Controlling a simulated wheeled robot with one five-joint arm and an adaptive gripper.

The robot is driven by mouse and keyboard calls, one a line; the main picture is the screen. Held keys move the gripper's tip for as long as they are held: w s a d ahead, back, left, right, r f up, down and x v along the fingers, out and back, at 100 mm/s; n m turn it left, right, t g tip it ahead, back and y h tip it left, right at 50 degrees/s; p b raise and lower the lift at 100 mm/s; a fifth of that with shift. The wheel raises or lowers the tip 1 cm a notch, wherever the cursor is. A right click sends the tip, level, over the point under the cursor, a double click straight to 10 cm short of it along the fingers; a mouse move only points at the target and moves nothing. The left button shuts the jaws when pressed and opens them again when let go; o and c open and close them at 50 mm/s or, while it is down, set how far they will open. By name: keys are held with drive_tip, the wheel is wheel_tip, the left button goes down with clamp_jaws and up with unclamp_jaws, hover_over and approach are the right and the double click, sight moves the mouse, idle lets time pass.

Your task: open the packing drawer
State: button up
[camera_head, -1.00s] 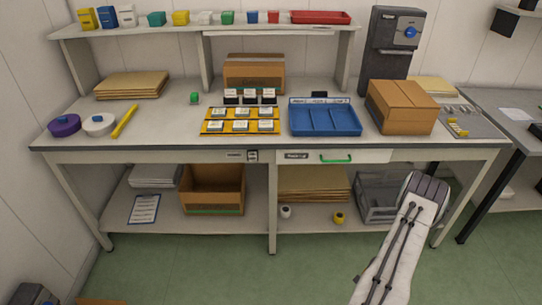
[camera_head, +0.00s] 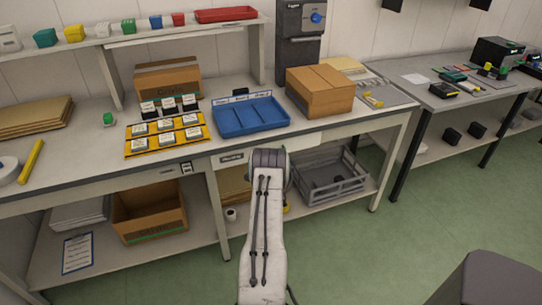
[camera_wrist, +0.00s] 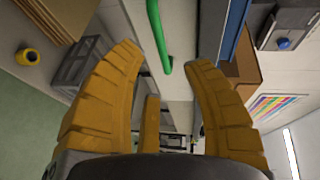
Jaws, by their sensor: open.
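The packing drawer (camera_head: 306,141) is a white front with a label, under the workbench top. It looks flush with the bench, and my arm covers part of it in the head view. Its green bar handle (camera_wrist: 157,34) shows in the wrist view, in front of the white drawer front (camera_wrist: 181,42). My gripper (camera_wrist: 165,60) is open, with yellow-orange fingers spread to both sides of the handle's near end. I cannot tell how deep the handle sits between them. In the head view my arm hides the gripper and handle.
A grey crate (camera_head: 328,178) sits on the lower shelf.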

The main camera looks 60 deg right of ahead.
drive_tip(key=shift+m, duration=0.3)
drive_tip(key=shift+p+x, duration=1.4)
drive_tip(key=shift+x, duration=2.2)
drive_tip(key=shift+o, duration=0.3)
clamp_jaws()
